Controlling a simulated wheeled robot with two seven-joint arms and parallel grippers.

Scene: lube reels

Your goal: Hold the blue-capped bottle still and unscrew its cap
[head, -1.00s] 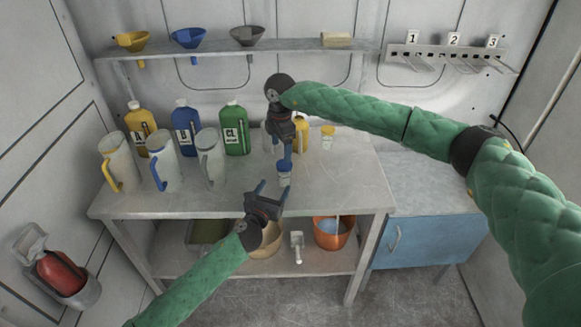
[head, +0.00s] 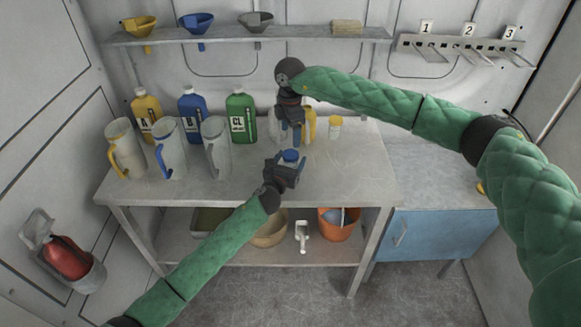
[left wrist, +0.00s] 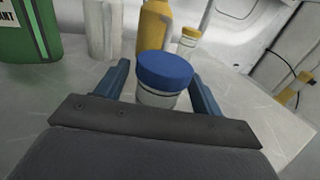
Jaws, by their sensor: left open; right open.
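The small bottle with a blue cap (head: 290,155) stands upright near the front middle of the table. In the left wrist view the blue-capped bottle (left wrist: 162,80) has a pale body and its cap is on. My left gripper (head: 287,164) is open, its fingers on either side of the bottle; in the left wrist view, gaps show between the fingers (left wrist: 160,90) and the bottle. My right gripper (head: 293,132) is open, pointing down above and behind the bottle, apart from it.
Yellow (head: 147,117), blue (head: 192,112) and green (head: 240,110) bottles stand at the back left, with several jugs (head: 171,148) before them. A yellow-capped jar (head: 335,127) stands behind to the right. The table's right part (head: 350,160) is clear.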

